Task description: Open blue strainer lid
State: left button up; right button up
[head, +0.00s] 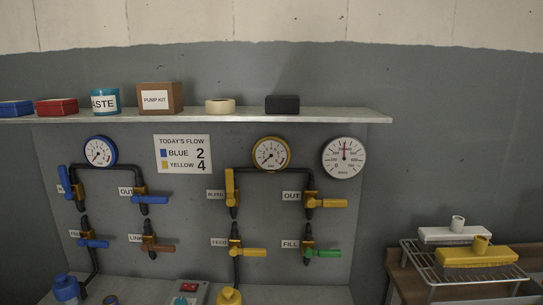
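A blue rounded body with a narrower blue top (66,287) stands at the lower left, on the bench below the panel. It looks like the blue strainer with its lid on. Its lower part is cut off by the bottom edge of the view. A dark pipe runs down beside it from the blue-gauge pipework. A similar yellow body (229,296) stands at the bottom middle, also cut off. Neither of my grippers is in view.
Several valves with coloured handles, such as the blue handle (94,243), stick out from the panel (190,225). A loaded shelf (345,115) runs above. A box with a red button (189,287) sits on the bench. A wire rack (430,270) holds two brush-like blocks at right.

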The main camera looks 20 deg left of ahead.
aim_at(66, 287)
jog(key=u, duration=1.95)
